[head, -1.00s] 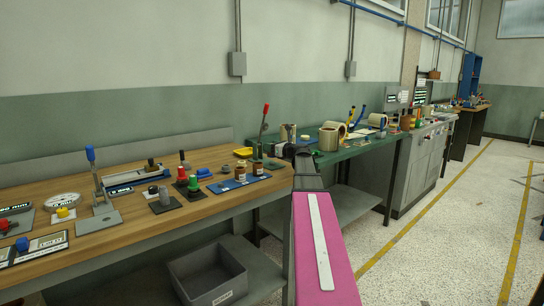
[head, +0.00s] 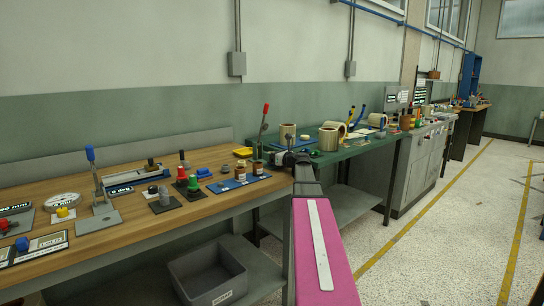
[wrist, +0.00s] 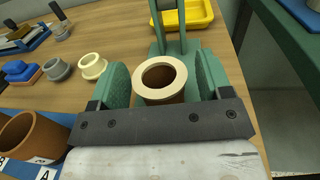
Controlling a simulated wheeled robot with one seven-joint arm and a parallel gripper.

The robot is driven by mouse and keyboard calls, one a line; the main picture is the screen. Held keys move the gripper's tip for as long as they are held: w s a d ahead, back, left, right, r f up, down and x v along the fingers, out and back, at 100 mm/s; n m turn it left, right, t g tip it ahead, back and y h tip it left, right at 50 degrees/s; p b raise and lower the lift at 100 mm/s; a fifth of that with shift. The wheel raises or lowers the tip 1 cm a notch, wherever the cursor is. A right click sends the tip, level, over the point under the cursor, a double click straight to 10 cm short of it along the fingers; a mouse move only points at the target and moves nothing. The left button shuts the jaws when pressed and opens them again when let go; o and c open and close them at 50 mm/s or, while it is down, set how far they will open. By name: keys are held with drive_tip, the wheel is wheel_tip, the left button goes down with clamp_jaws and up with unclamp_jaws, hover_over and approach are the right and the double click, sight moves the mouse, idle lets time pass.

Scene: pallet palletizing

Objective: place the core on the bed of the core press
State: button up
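The core (wrist: 163,99), a brown cylinder with a pale cream rim, stands upright between my fingers in the wrist view. The green core press (wrist: 196,58) lies around and behind it, its column rising at the top. The core appears to be on the press bed, but its foot is hidden by my gripper. My gripper (wrist: 160,85) has its two green pads on either side of the core, with gaps beside its body, so it looks open. In the head view my gripper (head: 284,157) is beside the press (head: 257,150), which has a red-knobbed lever; the core is not clear there.
Brown cylinders stand on a blue mat (head: 222,187) left of the press; one (wrist: 35,135) shows in the wrist view. A yellow tray (wrist: 186,15) lies behind the press. A green bench (head: 350,149) adjoins at right.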

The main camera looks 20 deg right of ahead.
drive_tip(key=shift+s+r, duration=0.1)
drive_tip(key=shift+r, duration=0.05)
drive_tip(key=v, duration=1.1)
drive_tip(key=shift+s+d, duration=0.25)
drive_tip(key=shift+s, duration=0.1)
